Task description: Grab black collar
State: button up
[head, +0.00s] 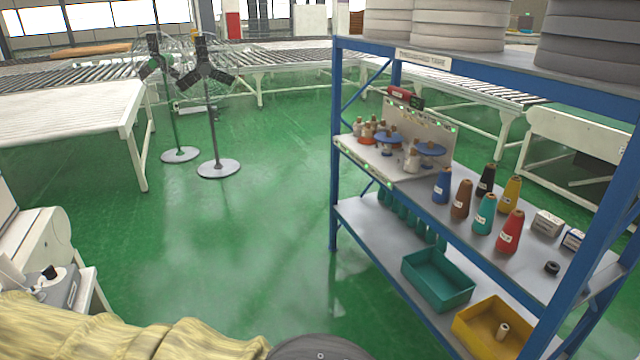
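A small black ring-shaped piece (552,267), which looks like the black collar, lies on the middle shelf (455,232) of the blue rack near its right end. Nothing covers the black collar. My gripper is not in view.
Several thread cones stand left of the collar. Blue rack posts (336,150) and the top shelf with big grey rolls (458,25) frame the opening. A teal bin (437,278) and yellow bin (495,325) sit below. Green floor (270,220) left of the rack is clear.

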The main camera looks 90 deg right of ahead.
aim_at(551, 267)
jog(key=z, duration=4.25)
jog(key=i, duration=0.5)
jog(key=z, duration=3.25)
jog(key=k, duration=1.3)
jog(key=u, duration=0.05)
